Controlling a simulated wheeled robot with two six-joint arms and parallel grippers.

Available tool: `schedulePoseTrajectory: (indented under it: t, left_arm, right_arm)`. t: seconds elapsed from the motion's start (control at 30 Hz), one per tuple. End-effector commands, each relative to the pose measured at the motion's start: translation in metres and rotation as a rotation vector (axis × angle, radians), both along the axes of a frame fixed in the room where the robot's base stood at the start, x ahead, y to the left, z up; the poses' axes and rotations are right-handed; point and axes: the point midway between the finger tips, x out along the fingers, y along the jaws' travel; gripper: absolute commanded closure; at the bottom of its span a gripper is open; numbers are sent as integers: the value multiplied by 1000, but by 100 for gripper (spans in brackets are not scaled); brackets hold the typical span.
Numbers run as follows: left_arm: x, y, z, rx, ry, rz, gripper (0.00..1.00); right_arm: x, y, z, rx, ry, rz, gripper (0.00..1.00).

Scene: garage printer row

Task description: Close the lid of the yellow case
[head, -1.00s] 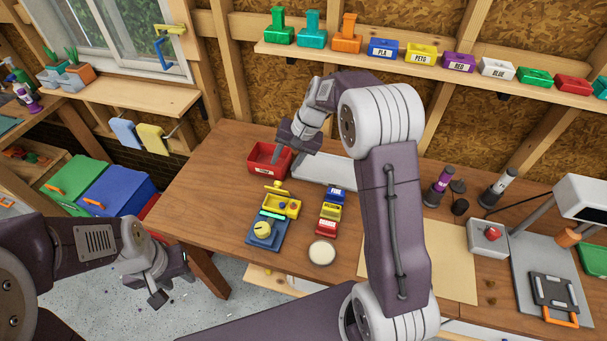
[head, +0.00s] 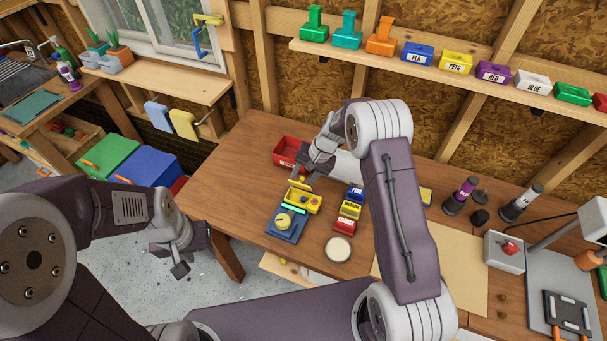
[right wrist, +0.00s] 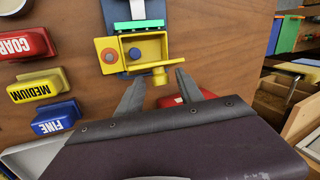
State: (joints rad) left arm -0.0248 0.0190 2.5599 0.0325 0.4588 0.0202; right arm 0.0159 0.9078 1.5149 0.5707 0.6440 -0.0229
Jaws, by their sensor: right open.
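The yellow case (head: 310,205) stands on the workbench, and its lid (head: 300,186) is raised at the back side. In the right wrist view the case (right wrist: 130,40) shows its open inside with a small blue-grey round piece, and the lid (right wrist: 157,71) is seen nearly edge-on. My right gripper (head: 309,174) is open and empty just behind the lid. In the right wrist view its two fingers (right wrist: 159,90) are spread on either side of the lid's knob, with no contact visible. My left gripper (head: 192,254) hangs beyond the bench's left edge; its jaw opening is unclear.
Labelled red, yellow and blue boxes (head: 348,210) stand to the right, near a pale round dish (head: 338,249). Bench left of the case is clear.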

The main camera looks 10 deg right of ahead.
Motion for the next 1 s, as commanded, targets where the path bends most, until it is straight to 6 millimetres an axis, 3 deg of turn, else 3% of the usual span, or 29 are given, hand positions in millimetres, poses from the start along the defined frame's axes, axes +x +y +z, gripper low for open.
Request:
schedulePoseTrajectory:
  t: [0.17,0.33,0.67,1.0]
  left_arm:
    - [0,0,0,0,0,0,64]
    - [0,0,0,0,0,0,64]
    - [0,0,-8,0,0,0,64]
    - [0,0,-51,0,0,0,64]
  right_arm:
    - [0,0,0,0,-1,0,56]
    - [0,0,0,0,-1,0,100]
    - [-1,1,-2,-16,-24,0,100]
    - [-13,10,-6,-139,-209,3,100]
